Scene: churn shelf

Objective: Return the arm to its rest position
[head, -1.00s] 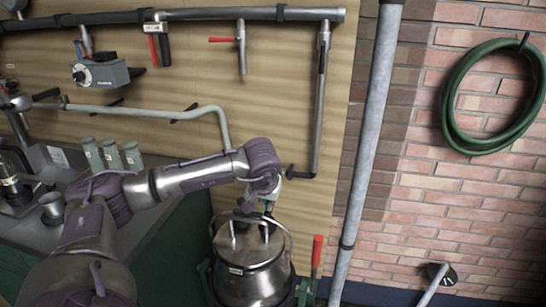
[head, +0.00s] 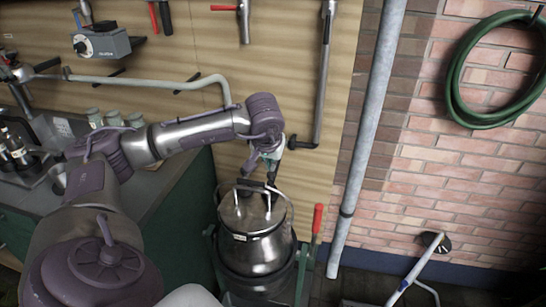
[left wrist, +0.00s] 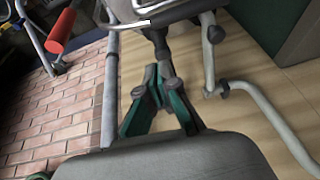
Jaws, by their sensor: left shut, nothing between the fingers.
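My left arm reaches in from the left in the head view. Its gripper (head: 270,181) points down just above the lid handles of a steel churn (head: 257,248). Its fingers are shut with nothing between them. In the left wrist view the green-sided fingers of the gripper (left wrist: 157,40) converge to a point close to the churn's metal (left wrist: 178,10). Whether the tips touch the churn's handle cannot be told. My right gripper is not in view.
A red-handled lever (head: 317,220) stands right of the churn. A grey pipe (head: 368,140) runs down the wall. A bent rail (head: 150,83) crosses the wood panel above my arm. A bench with several canisters (head: 115,118) is at left. A green hose (head: 455,75) hangs at right.

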